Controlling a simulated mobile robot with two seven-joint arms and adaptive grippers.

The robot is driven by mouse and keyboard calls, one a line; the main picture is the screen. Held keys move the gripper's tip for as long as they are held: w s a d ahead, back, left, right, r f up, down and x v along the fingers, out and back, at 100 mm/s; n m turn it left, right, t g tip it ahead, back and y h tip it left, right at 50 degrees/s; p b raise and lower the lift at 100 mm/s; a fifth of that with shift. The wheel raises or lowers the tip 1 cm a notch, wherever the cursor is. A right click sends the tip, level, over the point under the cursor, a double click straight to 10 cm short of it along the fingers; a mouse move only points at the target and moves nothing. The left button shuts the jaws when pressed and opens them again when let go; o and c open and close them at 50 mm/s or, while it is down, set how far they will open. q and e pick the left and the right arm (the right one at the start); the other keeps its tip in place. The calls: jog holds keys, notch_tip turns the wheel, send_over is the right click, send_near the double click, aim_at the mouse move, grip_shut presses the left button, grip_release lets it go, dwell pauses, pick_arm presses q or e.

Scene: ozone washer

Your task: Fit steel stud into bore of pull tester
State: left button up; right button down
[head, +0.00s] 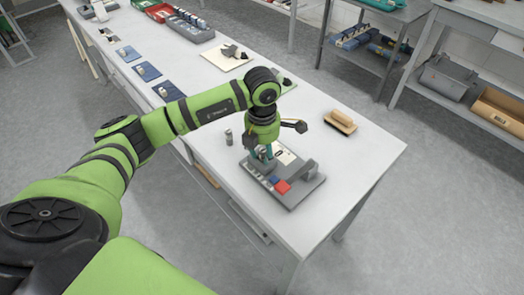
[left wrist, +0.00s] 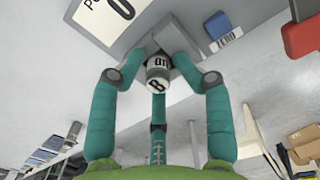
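The pull tester (head: 295,195) is a grey flat unit with a red button, a blue button and a raised block, near the table's front end. My left gripper (head: 264,155) is over its left part, pointing down. In the left wrist view, the left gripper's grey fingertips (left wrist: 168,48) close around a small grey cylinder marked B (left wrist: 158,72), apparently a steel stud. The tester's labelled face (left wrist: 110,20) is right behind the fingertips. The bore is hidden, so I cannot tell whether the stud is in it. Another grey cylinder (head: 228,137) stands on the table left of the tester. My right gripper is not in view.
The white table (head: 355,165) has free room right of the tester. A wooden-backed brush (head: 341,121) lies behind it. Blue mats (head: 168,91) with small parts line the left edge. A grey bin (head: 190,27) and a beige board (head: 225,57) are farther back.

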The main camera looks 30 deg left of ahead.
aim_at(262, 151)
pick_arm(q)
jog(key=shift+s+d+f, duration=0.1)
jog(key=shift+s+f, duration=0.15)
jog(key=shift+f, duration=0.35)
jog(key=shift+r, duration=0.25)
notch_tip(262, 151, up, 13)
jog(key=b, duration=0.1)
jog(key=shift+w, duration=0.25)
